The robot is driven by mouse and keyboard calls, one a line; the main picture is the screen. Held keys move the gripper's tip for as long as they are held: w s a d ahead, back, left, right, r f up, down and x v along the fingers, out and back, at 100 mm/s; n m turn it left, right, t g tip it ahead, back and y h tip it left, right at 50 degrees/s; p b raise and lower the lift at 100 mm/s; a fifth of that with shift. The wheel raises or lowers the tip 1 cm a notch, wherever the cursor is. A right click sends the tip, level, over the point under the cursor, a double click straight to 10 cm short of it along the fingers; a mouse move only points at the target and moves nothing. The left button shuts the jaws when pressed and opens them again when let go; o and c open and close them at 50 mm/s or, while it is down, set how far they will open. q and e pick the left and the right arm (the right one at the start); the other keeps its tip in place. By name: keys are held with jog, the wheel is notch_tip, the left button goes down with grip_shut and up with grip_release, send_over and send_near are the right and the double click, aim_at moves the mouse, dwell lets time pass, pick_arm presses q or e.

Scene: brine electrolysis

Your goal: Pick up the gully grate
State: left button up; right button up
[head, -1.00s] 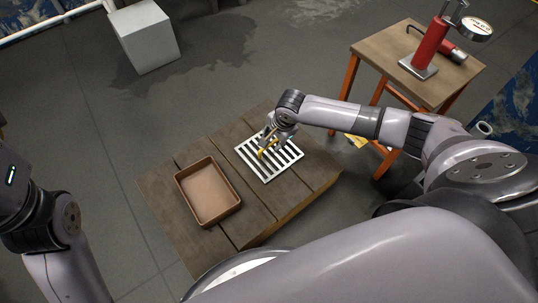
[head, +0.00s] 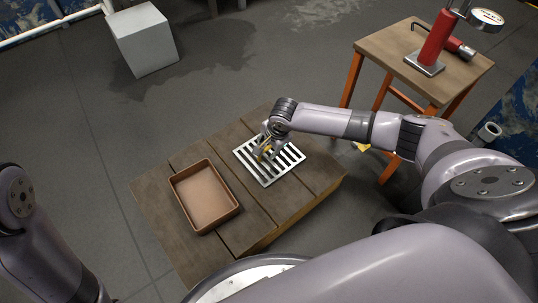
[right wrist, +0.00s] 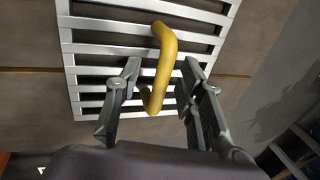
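The gully grate (head: 277,166) is a pale metal grid with parallel slots, lying flat on the low wooden platform. Its yellow bent handle (right wrist: 164,65) rises from the bars and also shows in the head view (head: 263,154). My right gripper (right wrist: 159,83) is at the grate with its two fingers apart, one on each side of the handle. Gaps show between the fingers and the handle in the right wrist view. In the head view the right gripper (head: 266,148) partly hides the handle. My left arm shows at the left edge, but its gripper is out of view.
An empty brown tray (head: 205,196) sits left of the grate on the wooden platform (head: 155,188). A wooden table with orange legs (head: 391,58) stands at the upper right, bearing a red device (head: 437,40). A pale block (head: 143,40) stands on the floor at the upper left.

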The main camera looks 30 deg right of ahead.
grip_shut()
dwell(0.7)
